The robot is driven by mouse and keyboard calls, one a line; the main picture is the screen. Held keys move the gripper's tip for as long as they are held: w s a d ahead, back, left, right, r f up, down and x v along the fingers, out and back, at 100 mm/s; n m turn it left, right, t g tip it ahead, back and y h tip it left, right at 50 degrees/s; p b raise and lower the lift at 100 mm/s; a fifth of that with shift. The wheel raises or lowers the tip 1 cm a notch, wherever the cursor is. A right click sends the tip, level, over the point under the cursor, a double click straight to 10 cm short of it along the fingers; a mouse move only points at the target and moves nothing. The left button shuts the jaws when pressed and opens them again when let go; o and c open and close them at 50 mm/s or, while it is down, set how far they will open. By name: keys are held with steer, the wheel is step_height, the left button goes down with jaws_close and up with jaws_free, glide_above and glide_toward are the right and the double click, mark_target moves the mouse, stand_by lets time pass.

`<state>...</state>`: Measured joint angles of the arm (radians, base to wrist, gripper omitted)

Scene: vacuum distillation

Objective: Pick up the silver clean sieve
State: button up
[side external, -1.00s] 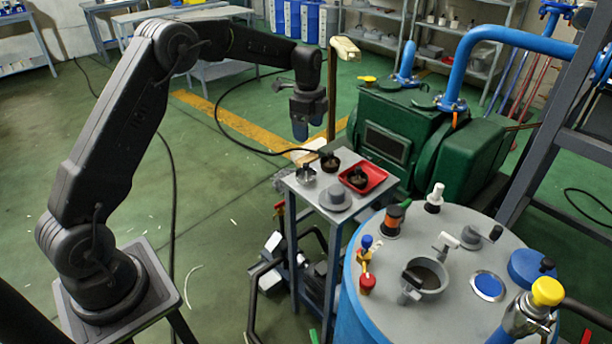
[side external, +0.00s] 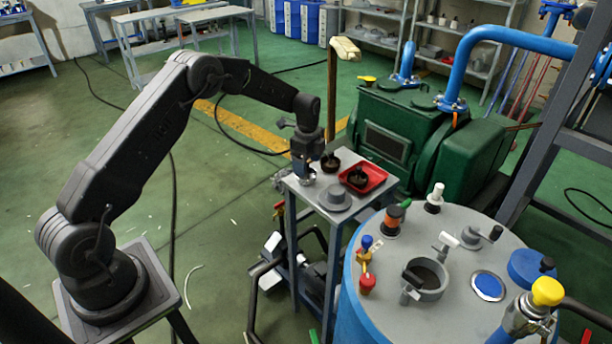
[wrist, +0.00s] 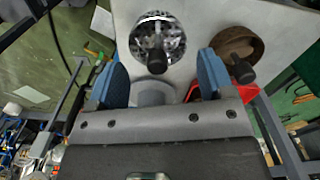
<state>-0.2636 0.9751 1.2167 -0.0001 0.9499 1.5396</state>
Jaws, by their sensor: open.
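The silver sieve (wrist: 151,36) shows in the wrist view as a shiny round cup with a dark knob handle (wrist: 157,62) pointing toward my gripper. My gripper (wrist: 163,72) is open, its blue fingers apart to either side of the handle's line, with nothing held. In the side view my gripper (side external: 306,172) is low over the back left corner of the small table, right at the silver sieve (side external: 307,180). There the gripper hides most of the sieve. I cannot tell whether the fingers touch it.
A brown sieve (wrist: 236,48) stands close to the right in the wrist view. On the small table are a dark cup (side external: 330,162), a red tray (side external: 377,178) holding another dark one, and a grey flanged piece (side external: 336,196). A blue tank (side external: 350,308) stands at the front right.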

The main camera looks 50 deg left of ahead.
step_height(320, 180, down, 4)
steer(key=shift+s+a+r, duration=0.1)
steer(key=shift+a, duration=0.05)
steer(key=c, duration=0.7)
steer(key=shift+o, duration=0.2)
steer(key=shift+r, duration=0.1)
